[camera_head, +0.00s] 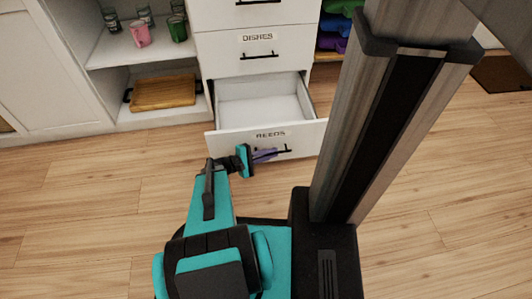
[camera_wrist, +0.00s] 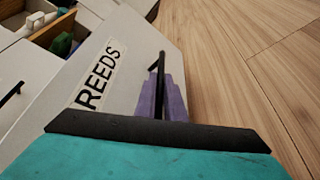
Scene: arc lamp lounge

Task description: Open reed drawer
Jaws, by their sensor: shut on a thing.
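The reed drawer (camera_head: 225,139), white with a "REEDS" label, is the bottom drawer of the white cabinet. It stands pulled out, and its inside looks empty. Its black bar handle (camera_head: 286,149) is on the front panel. My gripper (camera_head: 265,155), with purple fingers, is at the handle and shut on it. In the wrist view the drawer front (camera_wrist: 130,60) fills the middle, and the handle (camera_wrist: 159,75) runs between the purple fingers (camera_wrist: 174,98). The lower part of the fingers is hidden behind the dark edge of my gripper.
The "DISHES" drawer (camera_head: 235,56) above is shut. An open shelf at left holds glasses, a pink cup (camera_head: 140,33), a green cup (camera_head: 177,29) and a wooden board (camera_head: 163,92). Colored items (camera_head: 333,36) lie in a compartment at right. The wooden floor in front is clear.

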